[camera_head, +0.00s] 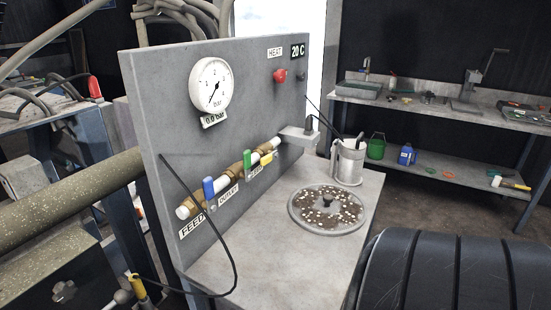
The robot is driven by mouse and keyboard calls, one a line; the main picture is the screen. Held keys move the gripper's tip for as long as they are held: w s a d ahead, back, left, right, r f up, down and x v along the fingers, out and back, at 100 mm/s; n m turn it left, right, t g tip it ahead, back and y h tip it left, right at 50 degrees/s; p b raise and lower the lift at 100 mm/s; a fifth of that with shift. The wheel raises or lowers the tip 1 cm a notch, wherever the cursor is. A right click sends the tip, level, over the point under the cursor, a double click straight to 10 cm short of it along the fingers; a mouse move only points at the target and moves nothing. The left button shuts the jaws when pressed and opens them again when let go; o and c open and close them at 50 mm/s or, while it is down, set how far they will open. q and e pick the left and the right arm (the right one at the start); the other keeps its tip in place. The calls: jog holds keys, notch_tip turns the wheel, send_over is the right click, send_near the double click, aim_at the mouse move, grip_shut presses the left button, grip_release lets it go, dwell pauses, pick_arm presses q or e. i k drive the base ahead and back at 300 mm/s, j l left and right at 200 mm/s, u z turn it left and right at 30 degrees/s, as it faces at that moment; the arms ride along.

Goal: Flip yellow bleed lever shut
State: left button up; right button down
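The yellow bleed lever (266,158) is on a brass and white pipe (218,197) along the front of a grey upright panel (180,130). It is at the right end of a row of three levers. The blue lever (208,188) and the green lever (247,159) stand upright to its left. The yellow lever looks short and lower than these two; its exact angle is hard to tell. A small label below it is partly hidden. Neither of my grippers is in view.
A gauge (211,84) reading 0.0 bar and a red knob (280,75) are on the panel. A black cable (213,225) hangs before the pipe. A round perforated disc (327,209) and metal can (348,163) stand on the bench. A dark ribbed shape (450,270) fills the lower right.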

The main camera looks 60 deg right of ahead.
aim_at(266, 160)
jog(key=z, duration=1.8)
jog(key=i+l+u, duration=0.1)
jog(key=l+u, duration=0.35)
jog(key=l, duration=0.45)
